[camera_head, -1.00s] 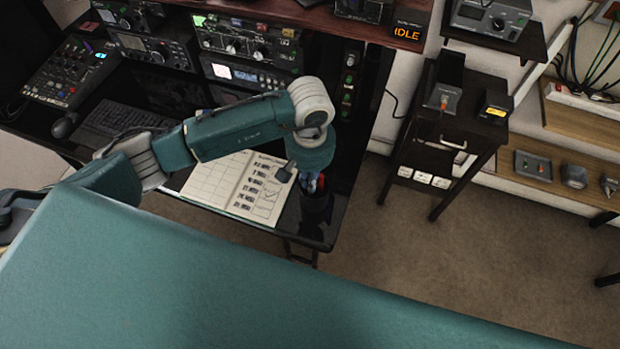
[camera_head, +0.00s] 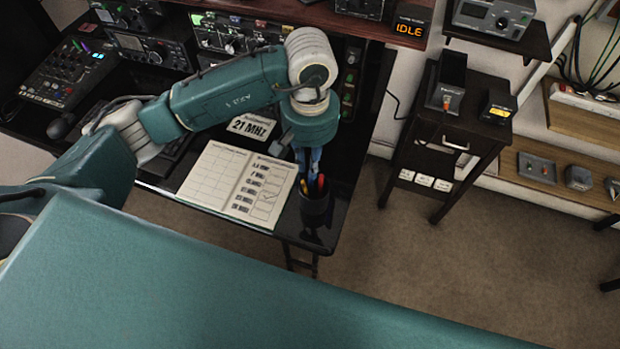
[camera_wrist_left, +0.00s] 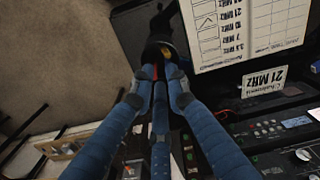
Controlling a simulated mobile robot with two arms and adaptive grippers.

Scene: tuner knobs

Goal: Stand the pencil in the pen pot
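The dark pen pot (camera_head: 316,210) stands at the front right corner of the black desk, beside an open notebook. Red and orange-yellow ends stick up from it; I cannot tell which of them is the pencil. My left gripper (camera_head: 310,168), with blue fingers, points down just above and behind the pot's mouth. In the left wrist view the fingertips (camera_wrist_left: 158,86) are close together and the dark pot (camera_wrist_left: 158,22) lies beyond them. A small red-orange thing shows at the tips, but whether they grip it is unclear. My right gripper is out of view.
The open notebook (camera_head: 238,186) lies left of the pot, with a "21 MHz" card (camera_head: 251,126) behind it. Radio equipment (camera_head: 240,40) fills the back of the desk. A dark side cabinet (camera_head: 445,130) stands to the right, across open carpet.

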